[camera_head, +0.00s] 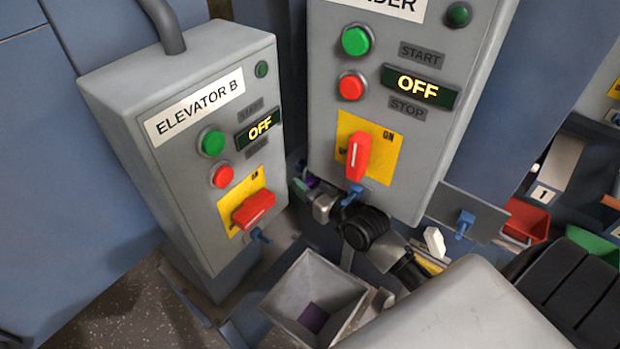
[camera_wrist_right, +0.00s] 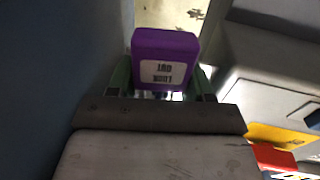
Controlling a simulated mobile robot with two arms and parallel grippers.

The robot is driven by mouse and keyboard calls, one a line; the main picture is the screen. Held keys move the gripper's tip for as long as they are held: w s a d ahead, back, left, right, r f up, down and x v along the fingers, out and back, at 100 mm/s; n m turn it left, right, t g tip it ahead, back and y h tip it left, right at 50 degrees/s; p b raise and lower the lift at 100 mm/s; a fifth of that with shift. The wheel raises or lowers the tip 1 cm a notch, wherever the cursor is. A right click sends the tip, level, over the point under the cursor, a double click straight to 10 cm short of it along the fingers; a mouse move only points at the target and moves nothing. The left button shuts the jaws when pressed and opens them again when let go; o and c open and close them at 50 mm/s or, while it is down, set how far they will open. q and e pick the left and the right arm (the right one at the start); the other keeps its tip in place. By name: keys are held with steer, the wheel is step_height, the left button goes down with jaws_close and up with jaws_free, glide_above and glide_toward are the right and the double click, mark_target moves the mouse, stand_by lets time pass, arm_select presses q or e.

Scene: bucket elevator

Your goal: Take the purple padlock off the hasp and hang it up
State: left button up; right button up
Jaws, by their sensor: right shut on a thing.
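My right gripper (camera_wrist_right: 160,85) is shut on the purple padlock (camera_wrist_right: 165,58), which fills the space between its green fingers in the wrist view. The padlock's white label reads LOCK OUT, upside down. In the head view the padlock (camera_head: 311,182) is a small purple patch at my right gripper (camera_head: 304,187), between the two control boxes and mostly hidden. A blue fitting (camera_head: 352,195) sits under the red switch of the right box, and another (camera_head: 258,235) under the Elevator B switch. The padlock's shackle is hidden. My left gripper is not in view.
The Elevator B box (camera_head: 185,150) and the right control box (camera_head: 395,150) both read OFF. A grey open-topped bin (camera_head: 285,300) with something purple inside stands below. A third blue fitting (camera_head: 465,222) and a red bin (camera_head: 527,219) are at right.

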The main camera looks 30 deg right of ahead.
stand_by(0.4)
steer(key=o, duration=1)
steer(key=shift+o, duration=0.2)
steer(key=s+d+p, duration=0.2)
steer(key=s+d, duration=0.1)
steer(key=s, duration=0.6)
steer(key=shift+s+d+f, duration=0.15)
steer(key=shift+d+f, duration=0.15)
steer(key=shift+d, duration=0.1)
stand_by(0.7)
